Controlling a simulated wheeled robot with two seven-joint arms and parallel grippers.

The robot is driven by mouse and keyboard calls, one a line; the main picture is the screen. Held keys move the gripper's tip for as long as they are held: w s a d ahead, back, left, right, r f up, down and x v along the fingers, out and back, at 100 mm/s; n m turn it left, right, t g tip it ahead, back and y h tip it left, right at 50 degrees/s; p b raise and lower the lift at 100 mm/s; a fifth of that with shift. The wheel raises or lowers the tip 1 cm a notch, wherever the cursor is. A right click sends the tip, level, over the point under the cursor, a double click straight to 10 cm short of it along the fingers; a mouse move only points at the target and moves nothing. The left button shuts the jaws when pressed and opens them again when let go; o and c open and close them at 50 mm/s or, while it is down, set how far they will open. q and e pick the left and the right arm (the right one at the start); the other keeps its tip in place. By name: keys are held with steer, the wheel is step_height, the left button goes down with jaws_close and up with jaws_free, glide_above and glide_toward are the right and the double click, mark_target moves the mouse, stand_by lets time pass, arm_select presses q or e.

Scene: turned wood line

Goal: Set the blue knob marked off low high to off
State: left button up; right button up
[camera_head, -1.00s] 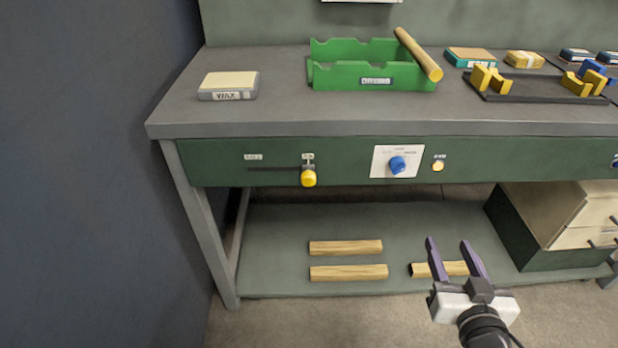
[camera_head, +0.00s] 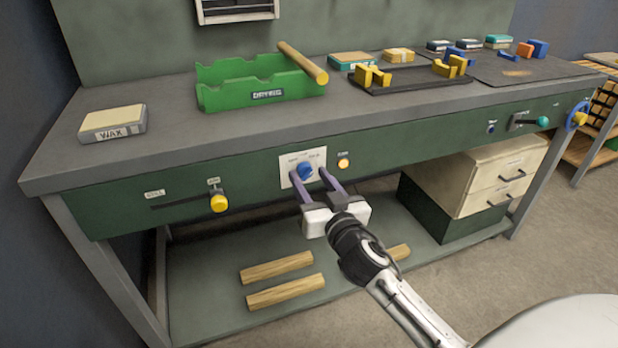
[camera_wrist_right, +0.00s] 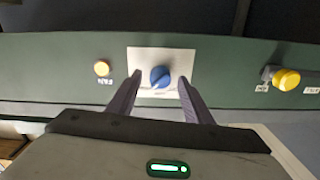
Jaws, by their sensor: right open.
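The blue knob (camera_head: 305,172) sits on a white label plate (camera_head: 288,183) on the green front panel of the bench. In the right wrist view the knob (camera_wrist_right: 160,77) lies between and beyond the fingertips, with a pale pointer mark toward its lower left. The plate's lettering is too small to read. My right gripper (camera_head: 309,178) is open, its purple fingers pointing at the panel on either side of the knob; it also shows in the right wrist view (camera_wrist_right: 158,84). I see no contact with the knob. My left gripper is not in view.
A yellow slider handle (camera_head: 219,203) is left of the plate, and a lit button (camera_head: 343,164) is right of it. A green rack (camera_head: 230,95) and a wax block (camera_head: 112,124) stand on the bench top. Wood pieces (camera_head: 285,290) lie on the lower shelf.

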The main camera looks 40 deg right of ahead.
steer(key=shift+w+d, duration=0.1)
steer(key=shift+w, duration=0.35)
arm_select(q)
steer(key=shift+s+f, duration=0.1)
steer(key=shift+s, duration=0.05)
arm_select(e)
steer(key=shift+c, duration=0.4)
steer(key=c, duration=1)
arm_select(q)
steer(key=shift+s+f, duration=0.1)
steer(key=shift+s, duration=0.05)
